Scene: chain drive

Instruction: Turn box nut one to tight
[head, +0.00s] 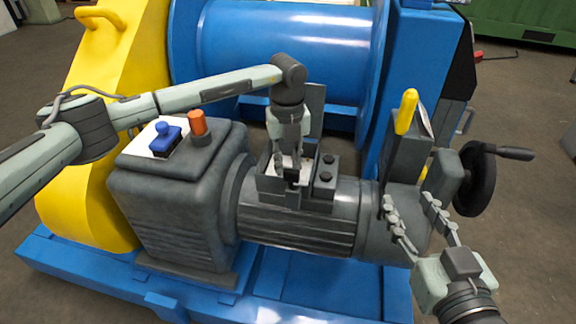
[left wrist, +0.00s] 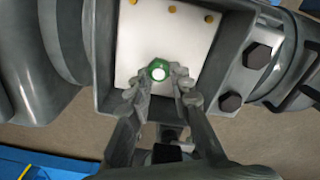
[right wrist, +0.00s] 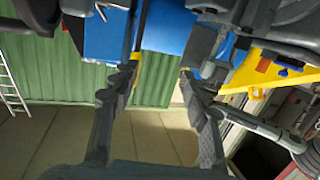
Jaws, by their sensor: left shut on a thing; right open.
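A green nut with a white centre (left wrist: 158,70) sits on the pale plate (left wrist: 190,42) inside an open grey box. The box (head: 268,184) stands on top of the dark motor. My left gripper (head: 291,170) reaches down into the box from above. In the left wrist view its fingertips (left wrist: 157,84) lie against the near sides of the green nut, shut on it. In the head view the fingers and box wall hide the nut. My right gripper (head: 412,212) is open and empty, in front of the motor's right end. Its spread fingers also show in the right wrist view (right wrist: 158,80).
Two dark bolts (left wrist: 257,55) sit beside the box. A grey plate (head: 316,105) stands upright behind it. A yellow handle (head: 405,111) and a black handwheel (head: 474,178) are at the right. A blue button (head: 167,134) and orange knob (head: 198,123) are at the left.

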